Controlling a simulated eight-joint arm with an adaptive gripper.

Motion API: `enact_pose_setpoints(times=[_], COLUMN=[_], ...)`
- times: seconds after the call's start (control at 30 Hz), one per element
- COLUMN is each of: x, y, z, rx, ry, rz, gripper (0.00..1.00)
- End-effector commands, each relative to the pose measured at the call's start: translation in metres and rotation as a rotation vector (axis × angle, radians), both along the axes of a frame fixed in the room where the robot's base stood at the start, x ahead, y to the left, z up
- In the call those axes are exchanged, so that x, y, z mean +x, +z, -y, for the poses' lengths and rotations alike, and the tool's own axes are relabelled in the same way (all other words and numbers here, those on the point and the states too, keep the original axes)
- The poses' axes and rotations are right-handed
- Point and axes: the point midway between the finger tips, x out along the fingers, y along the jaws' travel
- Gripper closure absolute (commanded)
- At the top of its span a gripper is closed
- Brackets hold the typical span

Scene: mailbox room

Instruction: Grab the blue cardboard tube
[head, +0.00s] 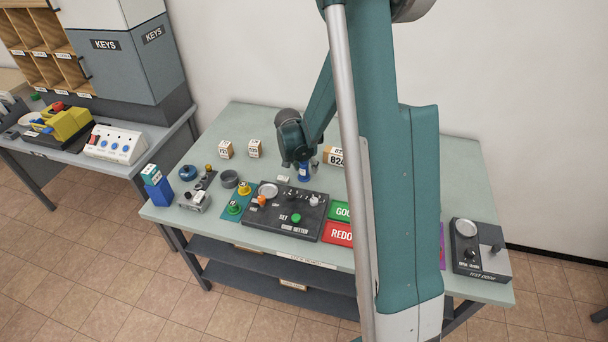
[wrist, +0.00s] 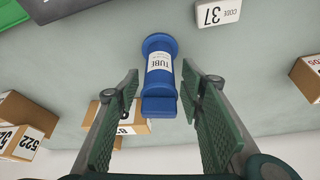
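The blue cardboard tube (wrist: 159,72) has a white label reading "TUBE" and stands on the grey-green table. In the wrist view it lies between and just beyond the two green finger pads of my gripper (wrist: 160,112). The fingers are open, with a gap on each side of the tube. In the head view the tube (head: 304,172) shows directly below my gripper (head: 302,162), near the table's middle. My fingers partly hide it there.
Small numbered boxes (head: 226,149) stand behind and left of the tube, and a larger box (head: 333,157) is close at its right. The black code setter panel (head: 296,222) is in front.

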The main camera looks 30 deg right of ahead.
Motion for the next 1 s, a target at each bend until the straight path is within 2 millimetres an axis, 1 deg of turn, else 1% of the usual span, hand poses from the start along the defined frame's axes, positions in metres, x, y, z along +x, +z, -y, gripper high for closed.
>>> enact_pose_setpoints(times=[0.17,0.7,0.93,0.97,1.0], x=[0.0007,0.0008,0.0008,0.0008,0.0008], y=[-0.0063,-0.0062,-0.0062,-0.0062,-0.0062], z=[0.0022,0.0024,0.0024,0.0024,0.0024], rx=[0.000,0.000,0.000,0.000,0.000], ry=[0.000,0.000,0.000,0.000,0.000], rz=[0.000,0.000,0.000,0.000,0.000], gripper=[0.62,0.62,0.92,0.95,0.95])
